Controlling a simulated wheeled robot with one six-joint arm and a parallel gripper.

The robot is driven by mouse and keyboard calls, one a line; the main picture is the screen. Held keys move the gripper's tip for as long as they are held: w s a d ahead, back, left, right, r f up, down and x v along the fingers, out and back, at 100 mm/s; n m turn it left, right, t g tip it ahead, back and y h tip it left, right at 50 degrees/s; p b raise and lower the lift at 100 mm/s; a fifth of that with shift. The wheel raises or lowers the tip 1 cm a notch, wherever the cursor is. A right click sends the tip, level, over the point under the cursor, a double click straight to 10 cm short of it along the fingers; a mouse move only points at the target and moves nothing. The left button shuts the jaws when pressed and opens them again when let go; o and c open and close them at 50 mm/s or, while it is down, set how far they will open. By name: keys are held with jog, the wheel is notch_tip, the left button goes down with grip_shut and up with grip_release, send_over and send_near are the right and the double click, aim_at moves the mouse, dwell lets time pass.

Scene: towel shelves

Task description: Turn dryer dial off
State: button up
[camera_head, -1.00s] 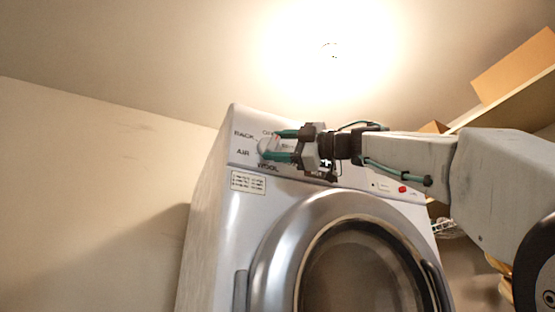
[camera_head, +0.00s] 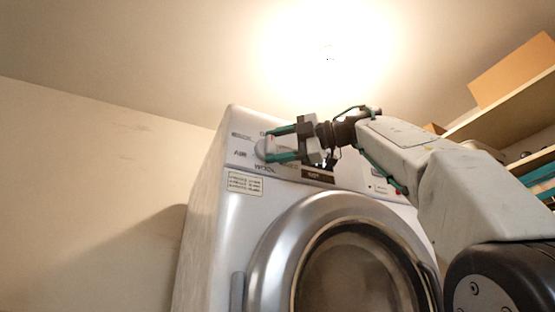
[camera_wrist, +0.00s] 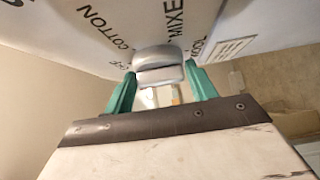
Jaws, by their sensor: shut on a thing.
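The dryer (camera_head: 205,215) is silver-white with a large round glass door. Its dial (camera_head: 261,149) is at the upper left of the front panel, ringed by words such as RACK, AIR and WOOL. My gripper (camera_head: 270,146) is at the dial, its two green fingers one above the other and shut on it. In the wrist view the silver dial (camera_wrist: 158,64) sits between the green fingertips of my gripper (camera_wrist: 160,82). COTTON, MIXED and WOOL show around it there. The fingers hide part of the dial and some of the lettering.
The dryer's round door (camera_head: 268,250) is closed below the panel. Wooden shelves (camera_head: 500,115) with a cardboard box (camera_head: 512,70) and teal towels (camera_head: 540,178) stand at the right. A bare wall is at the left.

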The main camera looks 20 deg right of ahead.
jog(key=o, duration=0.9)
jog(key=v, duration=0.7)
jog(key=shift+s+d, duration=0.3)
jog(key=shift+s, duration=0.05)
